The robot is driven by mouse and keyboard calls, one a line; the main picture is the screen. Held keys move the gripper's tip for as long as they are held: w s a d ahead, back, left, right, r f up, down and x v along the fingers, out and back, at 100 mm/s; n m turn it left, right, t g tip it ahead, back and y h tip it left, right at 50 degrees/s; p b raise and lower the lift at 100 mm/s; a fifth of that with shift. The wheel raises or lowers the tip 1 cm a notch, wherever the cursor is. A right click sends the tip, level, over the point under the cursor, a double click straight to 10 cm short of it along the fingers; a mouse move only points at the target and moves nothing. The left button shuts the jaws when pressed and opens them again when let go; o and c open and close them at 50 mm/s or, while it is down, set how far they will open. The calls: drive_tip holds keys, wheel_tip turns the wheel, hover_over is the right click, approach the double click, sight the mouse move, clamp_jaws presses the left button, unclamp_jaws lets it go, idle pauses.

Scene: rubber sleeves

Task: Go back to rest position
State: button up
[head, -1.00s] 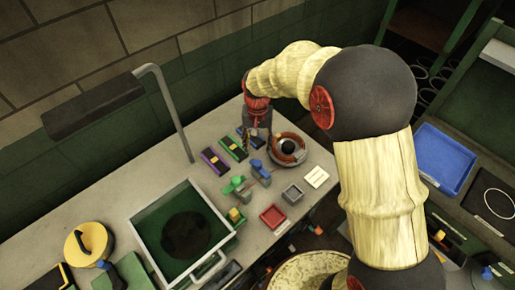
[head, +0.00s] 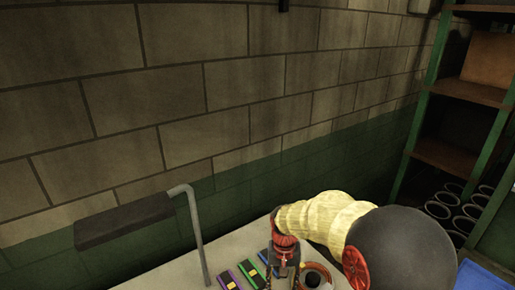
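My gripper (head: 284,272) shows at the bottom of the head view, at the end of my arm with its cream sleeve and red joint rings. It points down over the bench top, between the coloured bars and a round copper-rimmed dish (head: 315,274). Its fingers are small and dark, partly cut off by the frame edge, so I cannot tell whether they are open or shut. No held object is clear to see.
Purple, green and blue bars (head: 250,272) lie on the pale bench (head: 180,275) left of my gripper. A grey lamp post (head: 196,235) with a dark head (head: 124,220) stands farther left. A block wall (head: 240,100) is behind; shelves (head: 445,150) stand right.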

drive_tip(key=s+d+r+t+b, duration=0.2)
drive_tip(key=s+d+r+b, duration=0.1)
drive_tip(key=s, duration=0.4)
drive_tip(key=s+d+r+t+b, duration=0.2)
drive_tip(key=s+d+r+b, duration=0.2)
drive_tip(key=s, duration=0.4)
drive_tip(key=s+d+r+n+t+b, duration=0.1)
drive_tip(key=s+d+r+t+b, duration=0.1)
drive_tip(key=s+r, duration=0.4)
drive_tip(key=shift+s+d+b, duration=0.7)
drive_tip(key=shift+s+b, duration=0.15)
drive_tip(key=shift+s, duration=0.2)
